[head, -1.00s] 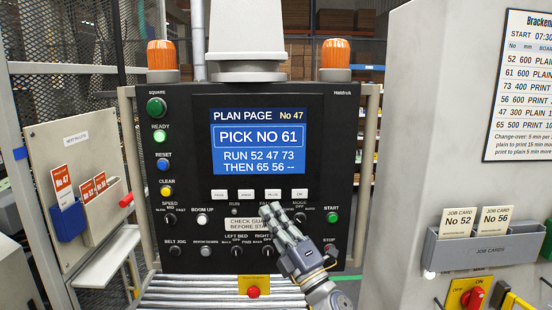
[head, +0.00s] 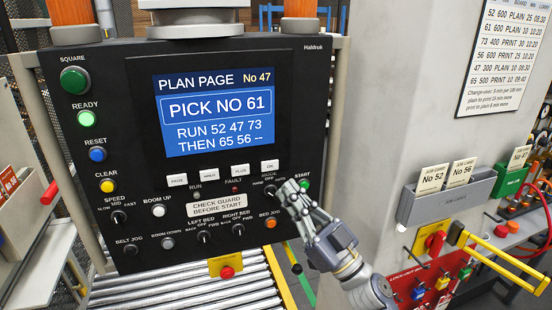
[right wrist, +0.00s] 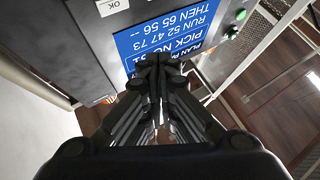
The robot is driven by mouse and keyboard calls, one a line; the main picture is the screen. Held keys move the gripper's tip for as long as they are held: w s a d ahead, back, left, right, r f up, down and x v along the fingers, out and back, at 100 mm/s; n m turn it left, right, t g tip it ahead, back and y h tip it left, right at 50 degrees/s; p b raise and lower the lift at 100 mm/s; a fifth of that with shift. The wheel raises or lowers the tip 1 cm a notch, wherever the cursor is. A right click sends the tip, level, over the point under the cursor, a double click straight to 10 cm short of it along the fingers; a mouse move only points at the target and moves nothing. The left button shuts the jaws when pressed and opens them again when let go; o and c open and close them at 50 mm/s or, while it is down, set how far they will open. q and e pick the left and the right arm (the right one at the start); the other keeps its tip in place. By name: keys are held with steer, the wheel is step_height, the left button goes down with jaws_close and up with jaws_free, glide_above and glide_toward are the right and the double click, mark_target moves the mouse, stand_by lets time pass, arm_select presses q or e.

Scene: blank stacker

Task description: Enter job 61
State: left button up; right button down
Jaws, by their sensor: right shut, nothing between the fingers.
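The control panel (head: 120,150) has a blue screen (head: 214,115) reading PLAN PAGE No 47, PICK NO 61, RUN 52 47 73, THEN 65 56 --. Under it is a row of white keys: PAGE (head: 177,180), one that looks like MINUS (head: 208,175), PLUS (head: 240,171) and OK (head: 269,166). My right gripper (head: 288,188) is shut and empty, its tips just below and right of OK, over the mode switch area. Contact cannot be told. In the right wrist view the shut fingers (right wrist: 158,62) overlap the screen (right wrist: 170,35), with OK (right wrist: 113,5) at the top. My left gripper is out of view.
The green START button (head: 304,185) is close to my right fingertips. Knobs and a CHECK GUARD sign (head: 216,205) lie below the keys. A roller bed (head: 180,290) is underneath. At right are a grey job card holder (head: 455,200) and a yellow rail (head: 500,255).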

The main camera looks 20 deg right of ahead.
mark_target(270, 166)
steer(key=w+m+b, duration=0.1)
steer(key=w+b, duration=0.1)
steer(key=w, duration=0.6)
steer(key=shift+d+r, duration=0.15)
stand_by(0.6)
stand_by(1.2)
steer(key=shift+w, duration=0.1)
steer(key=shift+w, duration=0.35)
